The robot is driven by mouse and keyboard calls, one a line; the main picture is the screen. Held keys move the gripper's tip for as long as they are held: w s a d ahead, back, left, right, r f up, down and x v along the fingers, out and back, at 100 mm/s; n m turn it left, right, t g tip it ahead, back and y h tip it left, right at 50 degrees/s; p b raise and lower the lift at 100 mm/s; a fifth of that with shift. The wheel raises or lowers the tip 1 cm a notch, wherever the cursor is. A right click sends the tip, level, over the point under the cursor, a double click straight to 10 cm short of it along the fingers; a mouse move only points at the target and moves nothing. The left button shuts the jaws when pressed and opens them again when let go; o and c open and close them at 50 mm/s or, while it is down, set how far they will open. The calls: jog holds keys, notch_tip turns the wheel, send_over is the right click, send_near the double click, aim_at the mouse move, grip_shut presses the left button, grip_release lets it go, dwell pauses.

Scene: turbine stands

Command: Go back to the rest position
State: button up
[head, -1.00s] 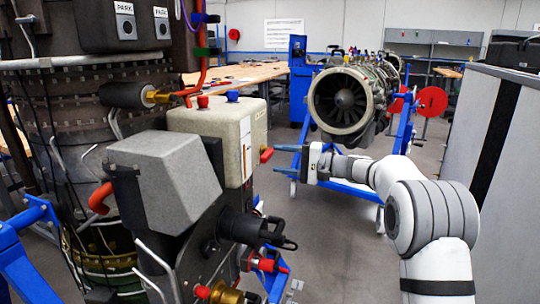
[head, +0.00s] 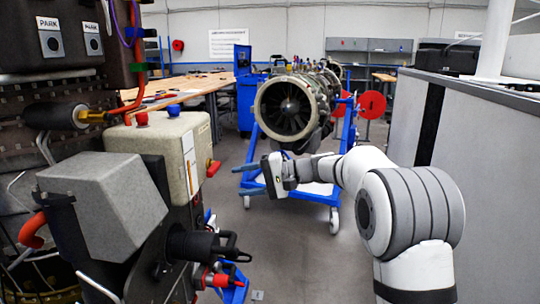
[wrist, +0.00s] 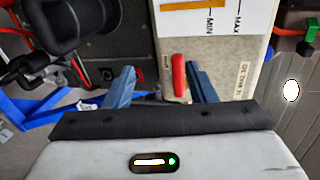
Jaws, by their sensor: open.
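My gripper (head: 243,180) is at the middle of the head view, held out to the left on the white arm. Its two blue fingers are apart with nothing between them. In the wrist view the fingers (wrist: 163,78) stand either side of a red lever (wrist: 179,76) on a cream box, seen beyond them. In the head view the cream box (head: 150,152) with that red lever (head: 214,169) is left of the gripper, and a gap of floor shows between them.
A large turbine assembly (head: 60,105) with a grey block (head: 105,203) fills the left. Another turbine (head: 287,108) stands on a blue wheeled stand (head: 318,197) behind the gripper. A grey cabinet (head: 475,160) lines the right. Floor (head: 290,255) in the middle is clear.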

jog(key=s+d+f+h+p, duration=0.1)
jog(key=s+d+h+p, duration=0.2)
jog(key=s+d, duration=0.6)
jog(key=s+d+f+t+h+p, duration=0.1)
jog(key=s+d+f+h+p, duration=0.1)
jog(key=s+d+h, duration=0.5)
jog(key=s+d+f+n+h+p, duration=0.1)
jog(key=s+d+h+p, duration=0.2)
jog(key=s+d, duration=0.8)
jog(key=s+h, duration=0.2)
jog(key=s, duration=0.4)
jog(key=shift+s+f+t+p, duration=0.25)
jog(key=shift+s+t+p, duration=0.1)
jog(key=shift+t, duration=0.05)
